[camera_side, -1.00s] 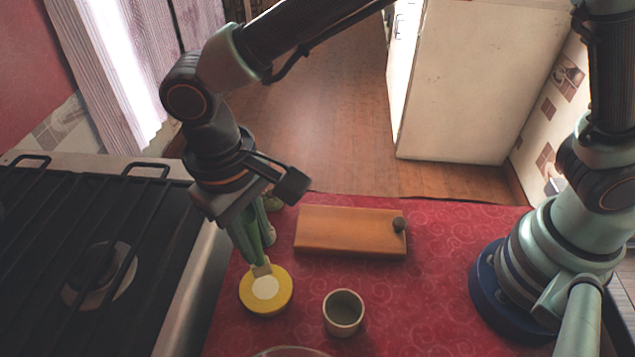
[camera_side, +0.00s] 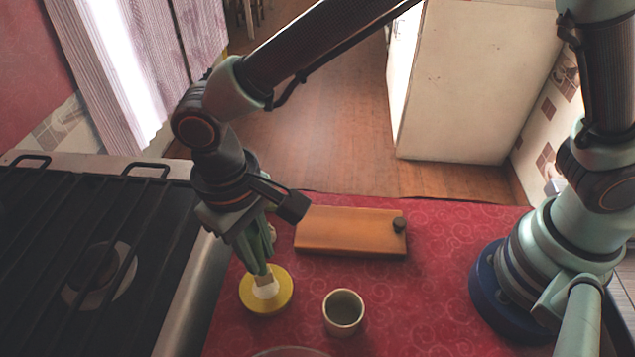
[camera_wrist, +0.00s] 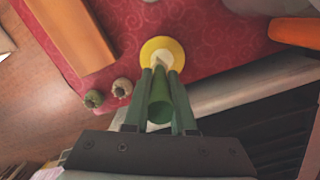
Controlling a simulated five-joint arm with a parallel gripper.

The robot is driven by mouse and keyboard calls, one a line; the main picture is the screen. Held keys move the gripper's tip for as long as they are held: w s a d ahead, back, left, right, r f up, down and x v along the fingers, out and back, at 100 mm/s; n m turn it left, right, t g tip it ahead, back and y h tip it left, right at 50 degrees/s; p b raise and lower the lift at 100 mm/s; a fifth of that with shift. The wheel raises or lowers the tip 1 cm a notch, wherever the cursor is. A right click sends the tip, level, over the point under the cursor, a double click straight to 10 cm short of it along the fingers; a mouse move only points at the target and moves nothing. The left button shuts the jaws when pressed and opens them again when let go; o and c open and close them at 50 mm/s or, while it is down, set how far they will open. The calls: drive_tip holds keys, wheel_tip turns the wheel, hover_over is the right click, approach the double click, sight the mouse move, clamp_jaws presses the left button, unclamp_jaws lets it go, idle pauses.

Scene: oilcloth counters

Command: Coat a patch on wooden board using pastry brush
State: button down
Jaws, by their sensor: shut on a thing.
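My gripper (camera_side: 258,262) is shut on the pastry brush, which has a green handle (camera_wrist: 160,106) and pale bristles (camera_side: 266,285). The brush points down, slightly tilted, and its bristles are over the pale middle of a round yellow dish (camera_side: 246,297) and appear to touch it. The dish also shows in the wrist view (camera_wrist: 150,46), just past the fingertips (camera_wrist: 160,74). The wooden board (camera_side: 346,231) lies flat to the right of my gripper, and at upper left in the wrist view (camera_wrist: 68,32). No coated patch is distinguishable on it.
A pale cup (camera_side: 343,314) stands right of the dish. A dark knob (camera_side: 399,225) sits at the board's right end. Two small roundish things (camera_wrist: 93,98) (camera_wrist: 122,88) are near the board. The stove (camera_side: 100,250) borders the red cloth on the left.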

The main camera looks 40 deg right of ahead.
drive_tip(key=shift+f, duration=0.5)
idle(1.0)
drive_tip(key=shift+r, duration=3.55)
drive_tip(key=w+d+r+m, duration=0.1)
drive_tip(key=w+d, duration=0.2)
drive_tip(key=d, duration=0.4)
drive_tip(key=w+d+m, duration=0.1)
drive_tip(key=w+d, duration=0.3)
drive_tip(key=d, duration=0.4)
drive_tip(key=s+d+m, duration=0.1)
drive_tip(key=d, duration=1.6)
drive_tip(key=shift+d+r+y, duration=0.25)
drive_tip(key=shift+r+y, duration=0.1)
drive_tip(key=shift+y, duration=0.05)
drive_tip(key=shift+s+a, duration=0.1)
